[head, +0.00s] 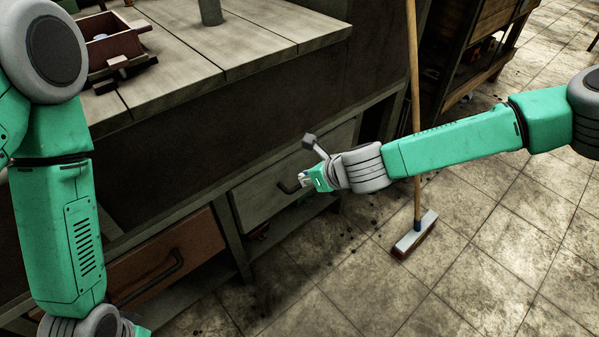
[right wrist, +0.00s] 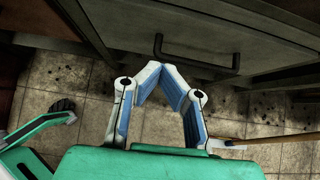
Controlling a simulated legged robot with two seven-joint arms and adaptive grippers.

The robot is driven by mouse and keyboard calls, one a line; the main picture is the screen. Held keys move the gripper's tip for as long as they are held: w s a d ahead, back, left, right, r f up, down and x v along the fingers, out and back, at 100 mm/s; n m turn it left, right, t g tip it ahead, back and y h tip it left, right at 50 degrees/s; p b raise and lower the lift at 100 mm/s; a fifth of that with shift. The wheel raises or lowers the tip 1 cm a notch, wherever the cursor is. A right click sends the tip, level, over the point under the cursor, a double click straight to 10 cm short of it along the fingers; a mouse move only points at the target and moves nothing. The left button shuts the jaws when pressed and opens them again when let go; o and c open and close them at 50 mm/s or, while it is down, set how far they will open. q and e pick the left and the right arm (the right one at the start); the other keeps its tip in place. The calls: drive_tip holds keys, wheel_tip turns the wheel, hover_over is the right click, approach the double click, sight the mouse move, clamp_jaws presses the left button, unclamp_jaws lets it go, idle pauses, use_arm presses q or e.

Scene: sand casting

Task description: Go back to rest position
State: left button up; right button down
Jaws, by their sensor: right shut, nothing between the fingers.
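My right gripper (head: 306,179) is in front of the workbench's lower drawers, at the end of my outstretched right arm. In the right wrist view my right gripper (right wrist: 161,68) has its blue-lined fingers angled in until the tips meet. It is shut and holds nothing. A drawer handle shows just past the fingertips. I cannot tell whether they touch it. My left arm hangs down at the left of the head view. Only a green edge of my left gripper (head: 140,331) shows at the bottom; its fingers are out of frame.
The wooden workbench (head: 180,75) holds a reddish box (head: 110,40) and a grey post (head: 210,12). Below are drawers with dark handles (right wrist: 195,60). A broom (head: 415,236) stands upright on the tiled floor beyond my right forearm. The floor (head: 480,260) at the lower right is clear.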

drive_tip(key=shift+s+d+r, duration=0.2)
drive_tip(key=shift+d+r, duration=0.05)
drive_tip(key=shift+d, duration=0.05)
drive_tip(key=s+d+f+n+g+h+p, duration=0.1)
drive_tip(key=s+d+f+n, duration=0.15)
drive_tip(key=s+n, duration=0.35)
drive_tip(key=s+d+f+n+g+p, duration=0.1)
drive_tip(key=s+f+n+g, duration=0.15)
drive_tip(key=s+n, duration=0.4)
drive_tip(key=s+d+f+n+g+h+p, duration=0.1)
drive_tip(key=s+d+f+n, duration=0.2)
drive_tip(key=s, duration=0.6)
drive_tip(key=s+d+r+n+g+h+p, duration=0.1)
drive_tip(key=s+d+n, duration=0.5)
drive_tip(key=d, duration=0.2)
drive_tip(key=s+d+r+n+g+h, duration=0.1)
drive_tip(key=s+d+n+h, duration=0.1)
drive_tip(key=s+d+n, duration=0.4)
drive_tip(key=d+n, duration=0.1)
drive_tip(key=d, duration=0.2)
drive_tip(key=shift+s+d+r+h+p, duration=0.25)
drive_tip(key=shift+h+p, duration=0.05)
drive_tip(key=shift+p, duration=0.05)
drive_tip(key=shift+a, duration=0.1)
